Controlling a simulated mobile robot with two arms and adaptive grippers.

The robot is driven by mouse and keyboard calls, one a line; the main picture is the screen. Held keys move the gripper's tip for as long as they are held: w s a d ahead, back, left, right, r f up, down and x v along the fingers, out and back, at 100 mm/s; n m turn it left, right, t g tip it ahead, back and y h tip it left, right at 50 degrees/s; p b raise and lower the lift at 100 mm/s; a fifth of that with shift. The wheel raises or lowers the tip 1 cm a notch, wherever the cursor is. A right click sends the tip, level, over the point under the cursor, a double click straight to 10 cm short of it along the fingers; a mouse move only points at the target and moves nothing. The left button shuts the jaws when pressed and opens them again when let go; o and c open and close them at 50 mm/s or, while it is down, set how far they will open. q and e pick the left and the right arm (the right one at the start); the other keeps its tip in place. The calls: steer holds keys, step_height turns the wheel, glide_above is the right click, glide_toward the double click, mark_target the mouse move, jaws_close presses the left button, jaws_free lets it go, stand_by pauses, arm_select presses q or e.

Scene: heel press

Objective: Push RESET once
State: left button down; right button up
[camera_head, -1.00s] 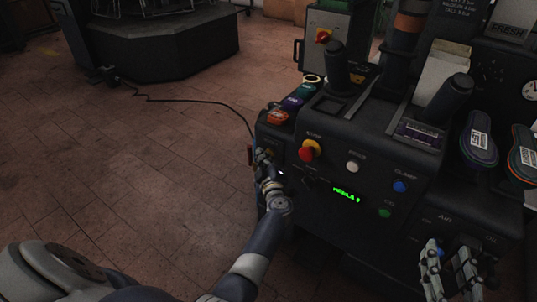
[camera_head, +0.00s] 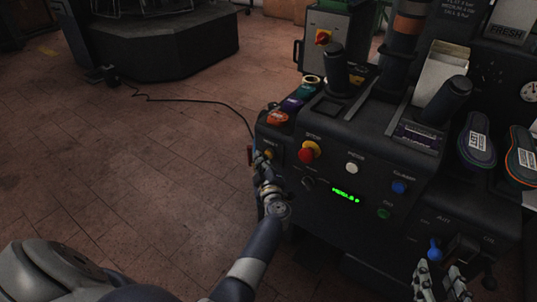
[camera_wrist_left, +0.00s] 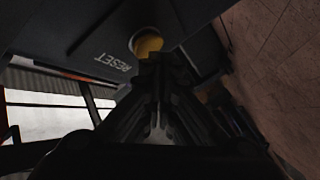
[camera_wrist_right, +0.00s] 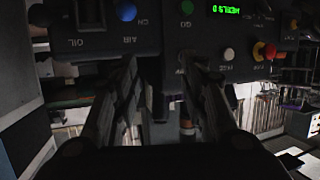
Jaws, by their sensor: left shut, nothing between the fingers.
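The yellow RESET button (camera_wrist_left: 148,43) sits in a ring beside its "RESET" label in the left wrist view. In the head view, the button (camera_head: 268,155) is at the left end of the dark press panel. My left gripper (camera_wrist_left: 160,62) is shut and empty, its tips right at the button's edge and hiding part of it. I cannot tell whether they touch it. It also shows at the panel's left end in the head view (camera_head: 262,161). My right gripper (camera_wrist_right: 160,75) is open and empty, low in front of the panel's right part.
A red STOP knob (camera_head: 309,152) on a yellow base is just right of RESET. A white button (camera_head: 352,168), blue button (camera_head: 399,187), green button (camera_head: 384,213) and lit green display (camera_head: 345,195) follow. Open brick floor (camera_head: 120,190) lies to the left.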

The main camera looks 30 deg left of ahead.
arm_select(q)
steer(key=shift+s, duration=0.35)
arm_select(e)
steer(key=f, duration=0.1)
steer(key=s+g, duration=0.1)
steer(key=f, duration=0.1)
steer(key=shift+s+d+f, duration=0.3)
steer(key=shift+d+f, duration=0.05)
arm_select(q)
steer(key=shift+s+p, duration=0.1)
steer(key=shift+p, duration=0.25)
arm_select(e)
steer(key=shift+r, duration=0.1)
arm_select(q)
steer(key=shift+s+a+p, duration=0.15)
steer(key=shift+s+p, duration=0.55)
steer(key=shift+s, duration=0.5)
steer(key=shift+s+a+p, duration=0.1)
steer(key=shift+s+p, duration=0.6)
steer(key=shift+s, duration=0.5)
arm_select(e)
steer(key=s+d+f+g+h, duration=0.1)
steer(key=s+d+f+g, duration=0.1)
steer(key=s+f+g, duration=0.2)
steer(key=s+d+f+g+h, duration=0.1)
steer(key=s+f+g, duration=0.3)
steer(key=s, duration=0.4)
steer(key=shift+s+d+f+m+h, duration=0.25)
steer(key=shift+s+d+m+h, duration=0.1)
steer(key=shift+d, duration=0.45)
